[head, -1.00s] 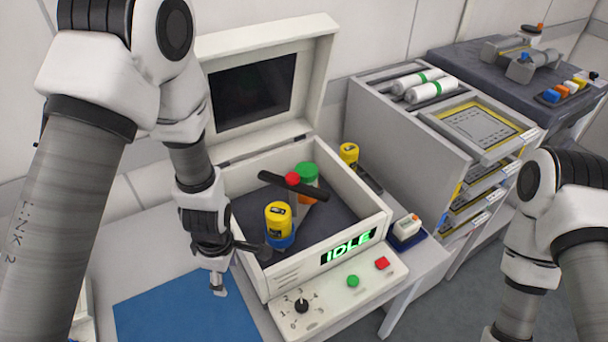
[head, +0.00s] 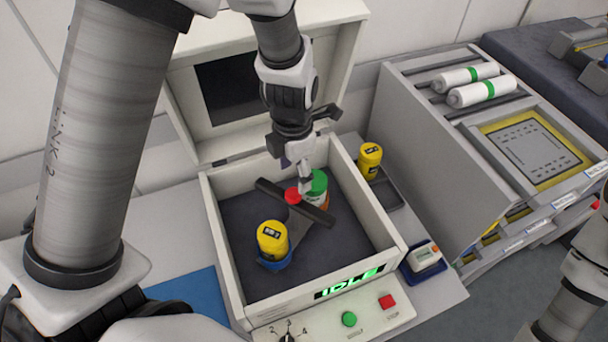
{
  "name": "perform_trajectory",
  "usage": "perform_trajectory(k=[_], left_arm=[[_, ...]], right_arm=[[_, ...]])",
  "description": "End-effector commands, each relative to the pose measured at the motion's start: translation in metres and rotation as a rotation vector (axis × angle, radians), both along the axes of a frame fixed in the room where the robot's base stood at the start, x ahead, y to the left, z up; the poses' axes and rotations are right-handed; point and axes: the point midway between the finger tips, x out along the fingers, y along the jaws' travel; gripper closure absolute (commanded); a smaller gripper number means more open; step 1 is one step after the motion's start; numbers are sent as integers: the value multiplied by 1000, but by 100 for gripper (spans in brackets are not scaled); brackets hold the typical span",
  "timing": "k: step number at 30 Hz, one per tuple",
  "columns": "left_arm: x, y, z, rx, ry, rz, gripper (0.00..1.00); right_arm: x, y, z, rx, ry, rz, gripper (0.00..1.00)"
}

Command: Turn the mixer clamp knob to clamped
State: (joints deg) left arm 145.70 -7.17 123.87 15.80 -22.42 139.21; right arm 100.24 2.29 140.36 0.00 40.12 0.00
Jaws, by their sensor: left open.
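The mixer (head: 388,236) is a cream box with its lid open and a green IDLE display on its front. Inside, the red clamp knob (head: 292,196) sits on a dark bar (head: 270,188) that lies diagonally across the middle. My left gripper (head: 304,186) is open, pointing down just behind and right of the red knob, close to the green lid. Contact cannot be told. My right arm shows at the right edge; its gripper is out of view.
The raised lid (head: 290,45) stands behind the gripper, and the box walls surround the jars. Green (head: 349,319) and red (head: 387,301) buttons are on the front panel. Another yellow jar (head: 369,160) stands right of the box. A blue mat (head: 190,290) lies at left.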

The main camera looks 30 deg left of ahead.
Motion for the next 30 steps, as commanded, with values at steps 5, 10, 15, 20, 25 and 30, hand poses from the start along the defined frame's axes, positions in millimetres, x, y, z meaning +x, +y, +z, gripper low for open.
perform_trajectory(k=[5,10,15,20,25,30], left_arm=[[-1,0,-36,1,4,-2,36],[-1,0,-54,1,0,-2,36],[0,0,-55,2,-1,-3,36],[-1,0,-55,2,-1,-4,72],[-1,0,-55,2,1,-4,100],[-1,0,-55,2,1,-10,100]], right_arm=[[0,0,2,0,1,0,60],[0,0,1,0,0,0,60],[0,0,1,0,0,0,60],[0,0,1,0,0,0,60],[0,0,1,0,0,0,60],[0,0,2,0,0,0,60]])
